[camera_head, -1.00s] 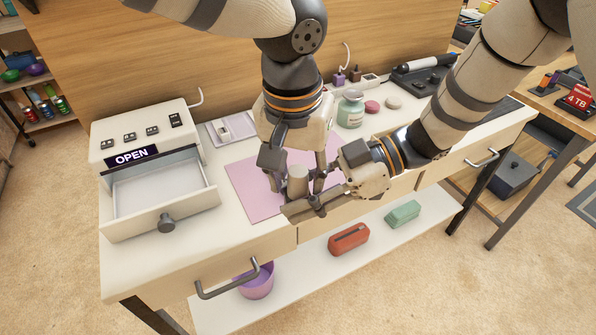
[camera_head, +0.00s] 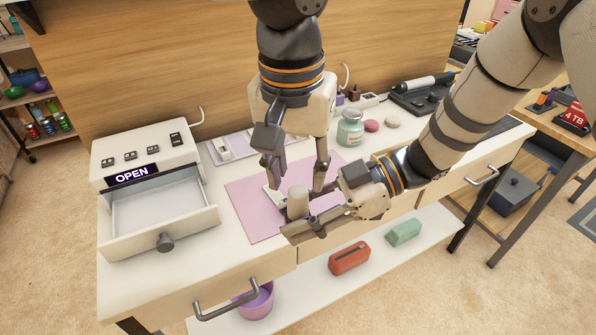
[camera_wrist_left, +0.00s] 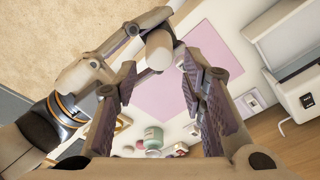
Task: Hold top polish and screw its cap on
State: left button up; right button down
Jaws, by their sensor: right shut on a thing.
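The top polish shows as a pale beige cylinder (camera_head: 298,203), upright in my right gripper (camera_head: 302,228) over the front of the pink mat. I cannot tell its cap from its bottle, since the fingers hide the lower part. In the left wrist view its pale rounded top (camera_wrist_left: 160,46) shows just beyond my left fingertips. My left gripper (camera_head: 296,184) points down above and behind the polish. Its fingers are spread apart with nothing between them, also in the left wrist view (camera_wrist_left: 160,66).
The pink mat (camera_head: 250,212) lies on the white desk. An open cash drawer (camera_head: 160,205) stands left. A green jar (camera_head: 350,130), small round items and dark nail-polish bottles (camera_head: 354,92) stand at the back. Desk handles jut out in front.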

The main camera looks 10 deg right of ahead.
aim_at(298, 191)
pick_arm(q)
notch_tip(298, 191, up, 7)
jog(key=s, duration=0.1)
jog(key=shift+s+a, duration=0.15)
jog(key=shift+a, duration=0.1)
jog(key=shift+f, duration=0.1)
jog(key=f, duration=0.4)
jog(key=w+f, duration=0.1)
jog(key=f, duration=0.7)
jog(key=shift+w+d, duration=0.15)
jog(key=shift+d, duration=0.15)
grip_shut()
jog(key=shift+o, duration=1.1)
grip_release()
jog(key=shift+r, duration=0.2)
